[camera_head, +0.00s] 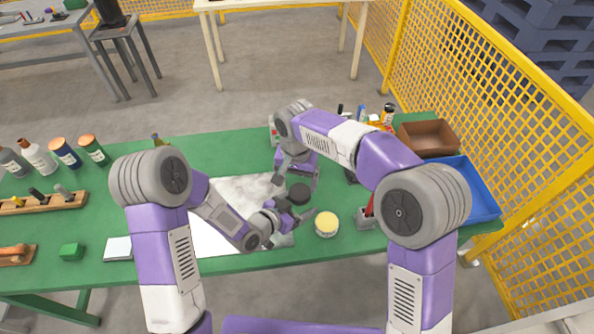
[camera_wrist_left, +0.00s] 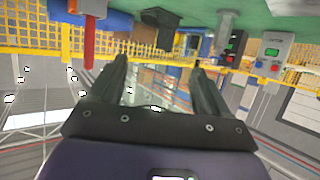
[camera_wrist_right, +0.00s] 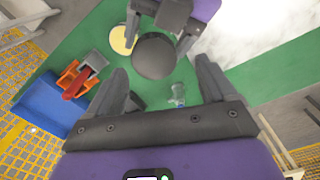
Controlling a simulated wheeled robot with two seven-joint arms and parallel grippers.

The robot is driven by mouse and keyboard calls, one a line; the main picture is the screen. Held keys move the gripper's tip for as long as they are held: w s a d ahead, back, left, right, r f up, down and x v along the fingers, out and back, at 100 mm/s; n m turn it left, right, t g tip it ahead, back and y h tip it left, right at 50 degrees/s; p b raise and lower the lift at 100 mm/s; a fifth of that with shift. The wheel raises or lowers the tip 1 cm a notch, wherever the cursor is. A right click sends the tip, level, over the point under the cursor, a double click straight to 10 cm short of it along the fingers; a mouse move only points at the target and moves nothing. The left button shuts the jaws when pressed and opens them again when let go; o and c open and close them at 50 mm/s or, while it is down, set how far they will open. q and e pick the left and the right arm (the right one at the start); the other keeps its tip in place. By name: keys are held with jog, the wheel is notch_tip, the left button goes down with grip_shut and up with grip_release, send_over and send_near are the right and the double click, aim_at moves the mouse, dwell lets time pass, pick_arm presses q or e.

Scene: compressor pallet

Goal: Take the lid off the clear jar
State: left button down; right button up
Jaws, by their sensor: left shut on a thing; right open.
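A dark round lid (camera_head: 299,193) shows from above in the head view and as a dark disc in the right wrist view (camera_wrist_right: 155,57). My left gripper (camera_head: 297,211) is shut at the side of the thing under this lid. In the left wrist view a see-through body, seemingly the clear jar (camera_wrist_left: 158,88), fills the space between the fingers. My right gripper (camera_head: 297,181) is open above and behind the lid. In the right wrist view the lid lies ahead of its fingertips, apart from both. The jar's body is hidden under the lid in the head view.
A jar with a pale yellow top (camera_head: 326,224) stands close to the right of my left gripper. A white marbled sheet (camera_head: 228,190) lies left. A blue tray (camera_head: 484,193) and a brown box (camera_head: 428,136) are at the right. Bottles (camera_head: 65,153) stand far left.

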aim_at(295, 191)
jog(key=shift+f, duration=1.95)
jog(key=shift+a, duration=0.1)
jog(key=c, duration=1.1)
jog(key=n, duration=0.3)
jog(key=shift+s+a+r+n, duration=0.1)
jog(key=shift+a+n, duration=0.05)
jog(key=shift+n, duration=0.15)
jog(key=o, duration=1.2)
